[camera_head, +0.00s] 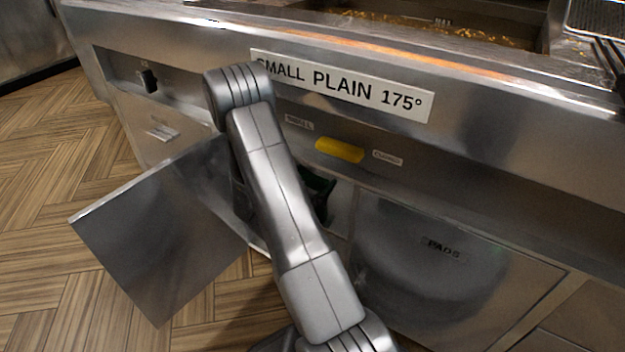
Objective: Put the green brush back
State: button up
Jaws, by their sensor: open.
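My grey arm rises from the bottom of the head view and bends at the top in front of the fryer. My gripper is hidden behind the arm links. A small dark green shape (319,187) shows just right of the arm, in the shadowed opening under the yellow handle. It is mostly covered, and I cannot tell whether it is the green brush. A metal door (160,240) stands swung open to the left of this opening. My arm hides most of the opening.
The fryer front carries a "SMALL PLAIN 175°" label (345,87), a yellow handle (339,150) and a black knob (148,81). A closed panel marked "PADS" (440,249) lies to the right. Oil (400,20) shows in the vat above. Wooden floor (45,180) is clear at left.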

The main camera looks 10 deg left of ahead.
jog(key=p+v, duration=0.2)
jog(key=v, duration=1)
jog(key=shift+p, duration=0.35)
